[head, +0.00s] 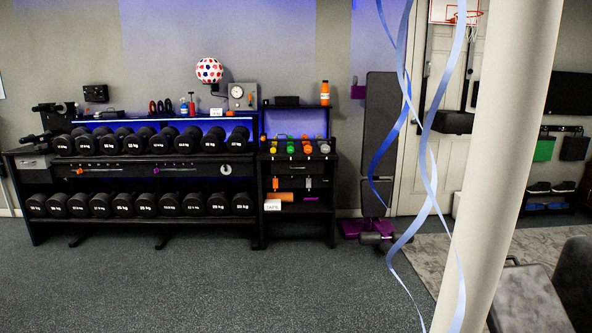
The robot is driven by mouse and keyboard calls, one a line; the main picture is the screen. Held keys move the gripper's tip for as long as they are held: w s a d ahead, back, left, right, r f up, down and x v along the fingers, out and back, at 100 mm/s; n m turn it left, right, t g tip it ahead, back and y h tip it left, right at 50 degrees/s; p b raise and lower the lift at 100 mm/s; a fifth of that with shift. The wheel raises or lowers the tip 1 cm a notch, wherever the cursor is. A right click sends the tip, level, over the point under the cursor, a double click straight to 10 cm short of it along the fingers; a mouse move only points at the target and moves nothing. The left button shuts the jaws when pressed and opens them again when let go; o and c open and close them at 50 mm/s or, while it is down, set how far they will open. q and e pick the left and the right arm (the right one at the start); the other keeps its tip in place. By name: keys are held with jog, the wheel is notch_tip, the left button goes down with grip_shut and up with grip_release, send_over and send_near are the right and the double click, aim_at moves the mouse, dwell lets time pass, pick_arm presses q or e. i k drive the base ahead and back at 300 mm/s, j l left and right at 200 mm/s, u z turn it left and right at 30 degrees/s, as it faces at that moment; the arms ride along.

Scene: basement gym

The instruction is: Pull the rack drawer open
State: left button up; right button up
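A long black dumbbell rack (130,220) stands against the back wall. Between its two dumbbell rows is a dark band that seems to be drawer fronts (145,171), with thin bar handles and hanging tags. These fronts look flush with the rack. A narrower black shelf unit (332,205) adjoins the rack on the right, with another dark front (317,183) below its small coloured weights. Which front is the rack drawer I cannot tell. Neither of my grippers is in the head view.
Dark speckled floor (190,285) lies clear before the rack. A pale column (505,150) and hanging blue streamers (392,135) stand nearer on the right. A bench (525,300) is at lower right. A purple-based stand (356,227) is right of the shelf unit.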

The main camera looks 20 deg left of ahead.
aim_at(279, 166)
jog(key=j+u, duration=0.15)
jog(key=u, duration=0.3)
jog(key=j+u, duration=0.2)
jog(key=u, duration=0.3)
jog(key=i+j+u, duration=0.15)
jog(key=i+j, duration=0.15)
jog(key=j, duration=0.3)
jog(key=i+j+u, duration=0.15)
jog(key=i+j, duration=0.2)
jog(key=j, duration=0.2)
jog(key=i+j+u, duration=0.15)
jog(key=i+j, duration=0.2)
jog(key=j, duration=0.15)
jog(key=i+z, duration=0.25)
jog(key=i, duration=0.25)
jog(key=i+z, duration=0.25)
jog(key=i, duration=0.25)
jog(key=i+j+z, duration=0.25)
jog(key=i, duration=0.25)
jog(key=i+l+z, duration=0.1)
jog(key=i+z, duration=0.15)
jog(key=i, duration=0.3)
jog(key=i+z, duration=0.25)
jog(key=i, duration=0.25)
jog(key=i+j+z, duration=0.25)
jog(key=i, duration=0.3)
jog(key=i+j+z, duration=0.1)
jog(key=i+z, duration=0.15)
jog(key=i, duration=0.3)
